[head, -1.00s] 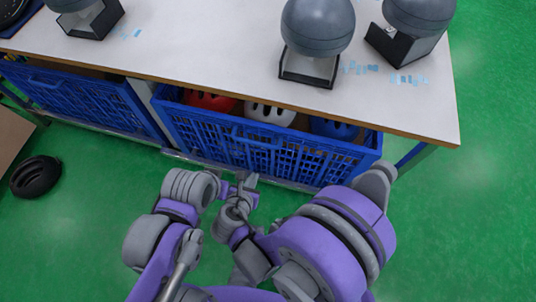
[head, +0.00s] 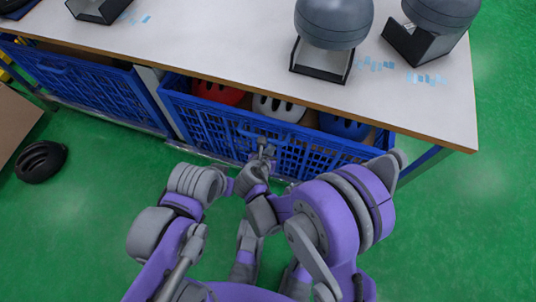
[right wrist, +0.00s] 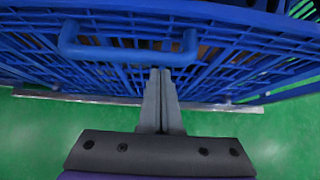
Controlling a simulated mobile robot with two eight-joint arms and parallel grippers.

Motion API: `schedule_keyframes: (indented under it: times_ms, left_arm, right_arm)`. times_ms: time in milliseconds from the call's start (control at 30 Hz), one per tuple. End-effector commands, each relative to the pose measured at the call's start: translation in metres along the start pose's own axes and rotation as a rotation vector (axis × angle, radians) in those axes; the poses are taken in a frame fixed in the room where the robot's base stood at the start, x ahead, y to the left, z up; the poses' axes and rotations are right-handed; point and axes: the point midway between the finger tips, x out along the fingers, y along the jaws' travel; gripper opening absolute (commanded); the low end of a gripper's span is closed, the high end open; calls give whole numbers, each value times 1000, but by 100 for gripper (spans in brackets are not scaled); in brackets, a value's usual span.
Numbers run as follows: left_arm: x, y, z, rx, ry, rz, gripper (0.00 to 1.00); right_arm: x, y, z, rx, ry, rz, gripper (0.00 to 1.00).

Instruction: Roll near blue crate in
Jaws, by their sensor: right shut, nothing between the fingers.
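The near blue crate (head: 215,132) is a slatted plastic crate under the table, its front part sticking out past the table's edge. It holds a red helmet (head: 218,92), a white helmet (head: 278,107) and a blue helmet (head: 343,126). My right gripper (head: 264,146) is shut and empty at the middle of the crate's front wall. In the right wrist view its fingertips (right wrist: 160,71) lie just below the crate's blue handle (right wrist: 128,54); I cannot tell whether they touch. I cannot make out my left gripper; only its arm shows in the head view.
A second blue crate (head: 95,92) stands to the left under the same white table (head: 225,45). Grey domed things on black stands (head: 322,62) are on the table. A black round object (head: 41,162) lies on the green floor at left. The floor at right is clear.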

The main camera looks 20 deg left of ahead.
Motion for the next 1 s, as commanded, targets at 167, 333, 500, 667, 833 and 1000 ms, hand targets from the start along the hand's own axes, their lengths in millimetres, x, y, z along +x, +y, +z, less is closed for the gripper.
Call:
schedule_keyframes:
  times_ms: [167, 333, 500, 667, 833, 1000]
  left_arm:
    - [0, 0, 0, 0, 0, 0, 0]
    - [1, 0, 0, 0, 0, 0, 0]
    - [4, 0, 1, 0, -1, 0, 0]
    - [5, 0, 1, 0, -1, 0, 0]
    - [5, 0, 1, 0, -1, 0, 0]
    - [5, 0, 1, 0, -1, 0, 0]
  right_arm:
    - [0, 0, 0, 0, 0, 0, 0]
    - [3, 0, 2, 1, 0, 0, 0]
    - [23, 0, 18, 2, 0, -2, 0]
    - [33, 0, 29, 1, -2, 1, 0]
    - [33, 0, 30, 0, -4, 1, 0]
    - [34, 0, 31, -1, -7, 1, 0]
